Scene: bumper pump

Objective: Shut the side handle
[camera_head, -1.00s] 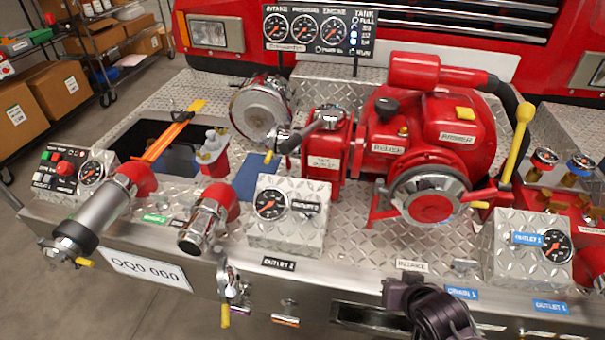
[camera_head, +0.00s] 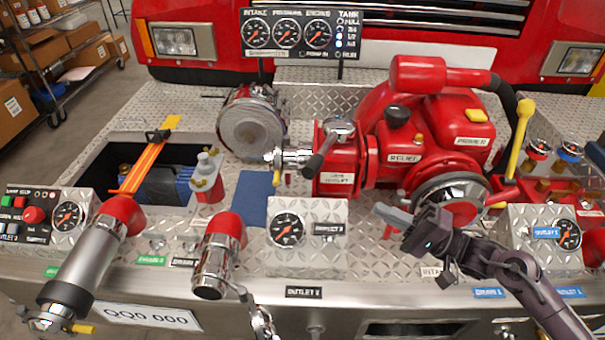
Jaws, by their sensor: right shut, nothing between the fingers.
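The red pump (camera_head: 440,130) stands right of centre on the diamond-plate deck. On its left side is a red valve body with a small white label (camera_head: 338,178), too blurred to read surely. A metal lever with a black grip (camera_head: 318,160) sits on this valve and slants down to the left. A chrome outlet with a yellow tab (camera_head: 277,178) sticks out left of it. My right gripper (camera_head: 392,216) is shut and empty, in front of the pump's round intake, to the right of and below the lever. It is clear of the lever. My left gripper is out of view.
A gauge box (camera_head: 307,236) stands below the valve, left of my gripper. A yellow lever (camera_head: 520,138) rises at the right of the pump. A red-and-chrome outlet (camera_head: 220,254) and a large nozzle (camera_head: 92,265) stand at the left.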

